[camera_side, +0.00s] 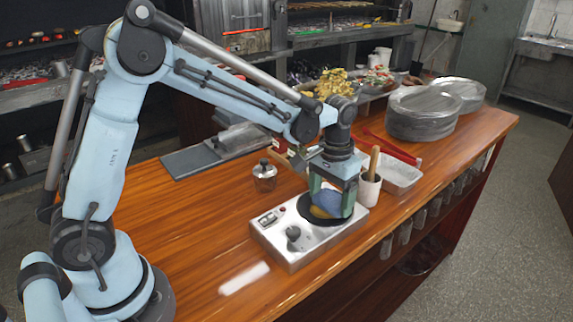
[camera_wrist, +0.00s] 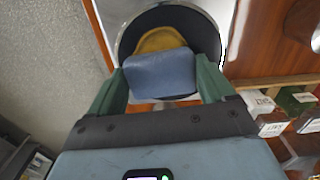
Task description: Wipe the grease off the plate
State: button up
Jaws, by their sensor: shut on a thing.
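The plate is a dark round disc (camera_side: 308,213) on top of a pale metal hot-plate unit (camera_side: 292,252) with a knob. It also shows in the wrist view (camera_wrist: 128,42). A yellow-brown grease patch (camera_wrist: 158,38) lies on the plate; a bit of yellow (camera_side: 318,212) shows in the side view. My gripper (camera_side: 332,200) is over the plate, pointing down. Its green fingers are shut on a blue pad (camera_wrist: 160,74), which also shows in the side view (camera_side: 328,202). The pad overlaps the patch's near edge in the wrist view. I cannot tell whether it touches the plate.
A cup (camera_side: 369,190) with a wooden handle stands close behind my gripper. A metal tray (camera_side: 405,178) and stacked metal plates (camera_side: 418,118) are farther back. A metal shaker (camera_side: 264,178) stands left of the unit. The wooden counter (camera_side: 190,222) is clear at front left.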

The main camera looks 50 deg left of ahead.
aim_at(306, 212)
jog(key=shift+s, duration=2.8)
jog(key=shift+a, duration=1.2)
jog(key=shift+w, duration=5)
jog(key=shift+s, duration=4.65)
jog(key=shift+s+r, duration=0.15)
jog(key=shift+r, duration=0.45)
jog(key=shift+s+r, duration=0.15)
jog(key=shift+r, duration=3.35)
